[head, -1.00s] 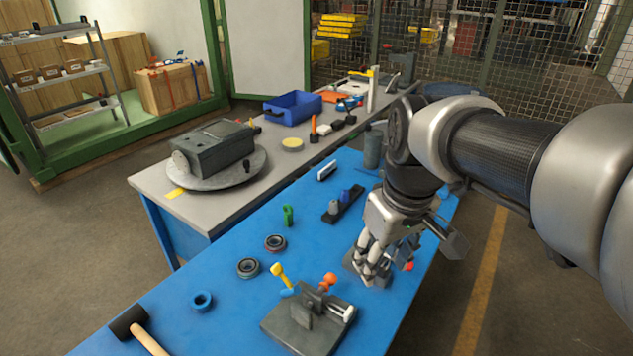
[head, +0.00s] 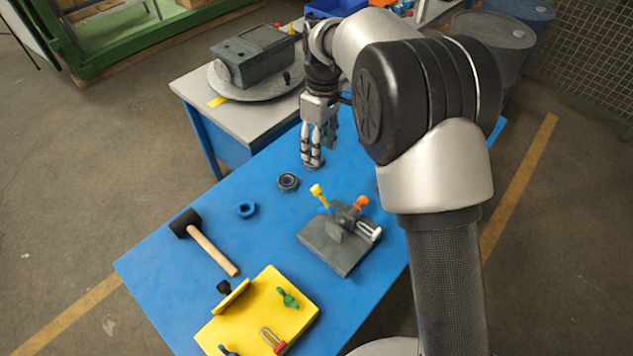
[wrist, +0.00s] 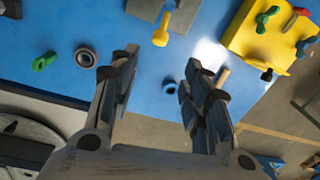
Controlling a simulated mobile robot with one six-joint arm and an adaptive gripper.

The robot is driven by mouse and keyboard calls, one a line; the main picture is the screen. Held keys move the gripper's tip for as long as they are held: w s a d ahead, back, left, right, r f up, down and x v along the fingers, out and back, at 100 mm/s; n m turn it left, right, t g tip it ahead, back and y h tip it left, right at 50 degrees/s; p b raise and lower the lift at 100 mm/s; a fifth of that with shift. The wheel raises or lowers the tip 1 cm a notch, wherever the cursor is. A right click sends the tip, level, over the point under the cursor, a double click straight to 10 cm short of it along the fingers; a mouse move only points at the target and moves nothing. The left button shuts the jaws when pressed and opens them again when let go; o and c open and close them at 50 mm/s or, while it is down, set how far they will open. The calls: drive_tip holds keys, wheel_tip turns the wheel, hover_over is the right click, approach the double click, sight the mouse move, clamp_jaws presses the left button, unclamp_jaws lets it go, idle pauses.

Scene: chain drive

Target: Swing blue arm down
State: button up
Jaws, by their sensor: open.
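A yellow plate (head: 285,312) lies at the near end of the blue table. A small blue lever (head: 228,350) sits on its lower left edge, partly cut off by the picture's bottom. In the wrist view the blue lever (wrist: 307,45) shows at the plate's side, at the upper right. Whether it stands up or lies down is hard to tell. The plate also carries a green lever (head: 288,298), a red-tipped part (head: 272,340) and a black knob (head: 224,287). My gripper (head: 313,163) is open and empty, pointing down near the table's far left edge, well away from the plate.
A grey fixture (head: 335,245) with yellow and orange handles stands between my gripper and the plate. A hammer (head: 212,250), a blue ring (head: 246,210) and a dark bearing ring (head: 288,182) lie on the table. The turntable (head: 240,88) is behind. Bare blue tabletop (head: 200,275) lies around the hammer.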

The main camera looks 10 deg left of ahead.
sight(316, 187)
drive_tip(key=f, duration=0.5)
drive_tip(key=f+b, duration=0.1)
drive_tip(key=f, duration=0.4)
drive_tip(key=s+f, duration=0.1)
drive_tip(key=f, duration=0.3)
drive_tip(key=shift+a+f+b, duration=0.25)
drive_tip(key=shift+f+b, duration=0.1)
drive_tip(key=shift+f, duration=0.05)
drive_tip(key=shift+c, duration=0.4)
clamp_jaws()
